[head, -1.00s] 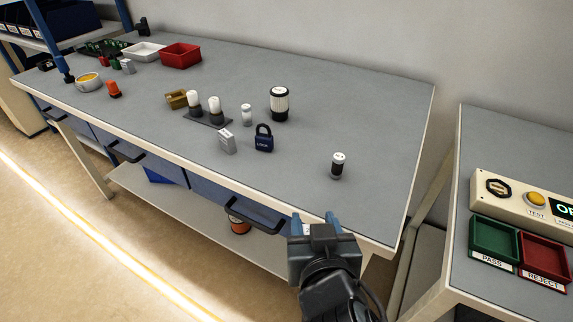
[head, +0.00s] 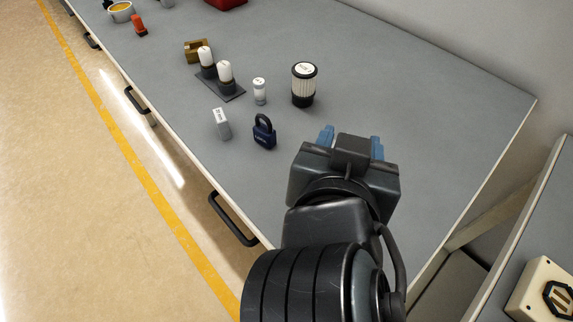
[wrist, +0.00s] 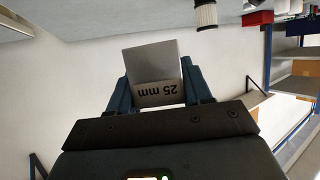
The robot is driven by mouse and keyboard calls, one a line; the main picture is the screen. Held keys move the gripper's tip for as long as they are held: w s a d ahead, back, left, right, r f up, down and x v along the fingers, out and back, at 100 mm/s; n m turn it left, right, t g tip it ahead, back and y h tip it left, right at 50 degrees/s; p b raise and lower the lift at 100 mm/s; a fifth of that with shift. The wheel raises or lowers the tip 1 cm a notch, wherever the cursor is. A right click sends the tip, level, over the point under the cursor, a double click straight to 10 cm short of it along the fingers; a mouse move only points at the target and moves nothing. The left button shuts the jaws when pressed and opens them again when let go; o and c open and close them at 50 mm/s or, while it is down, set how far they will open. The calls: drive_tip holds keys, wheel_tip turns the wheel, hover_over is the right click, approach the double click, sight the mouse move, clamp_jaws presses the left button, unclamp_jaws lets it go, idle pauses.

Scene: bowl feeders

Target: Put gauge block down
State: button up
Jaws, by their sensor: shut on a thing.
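My gripper (head: 351,142) is over the near right part of the grey table (head: 440,110), seen from behind in the head view. In the wrist view its two blue fingers are shut on a grey gauge block (wrist: 152,62) marked "25 mm", the lettering upside down in that picture. In the head view this block is hidden behind the gripper. I cannot tell how high it is above the table.
A blue padlock (head: 264,134), a white vial (head: 260,91), a black-and-white filter (head: 303,84), a dark stand (head: 225,88) with two white-topped cylinders and a brass block (head: 198,50) are left of my gripper.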

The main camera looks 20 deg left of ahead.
drive_tip(key=shift+w, duration=0.1)
hover_over(269, 178)
wheel_tip(269, 178, down, 7)
drive_tip(key=shift+d+r, duration=0.1)
drive_tip(key=shift+f, duration=1.85)
drive_tip(key=shift+f, duration=0.2)
drive_tip(key=o, duration=1.1)
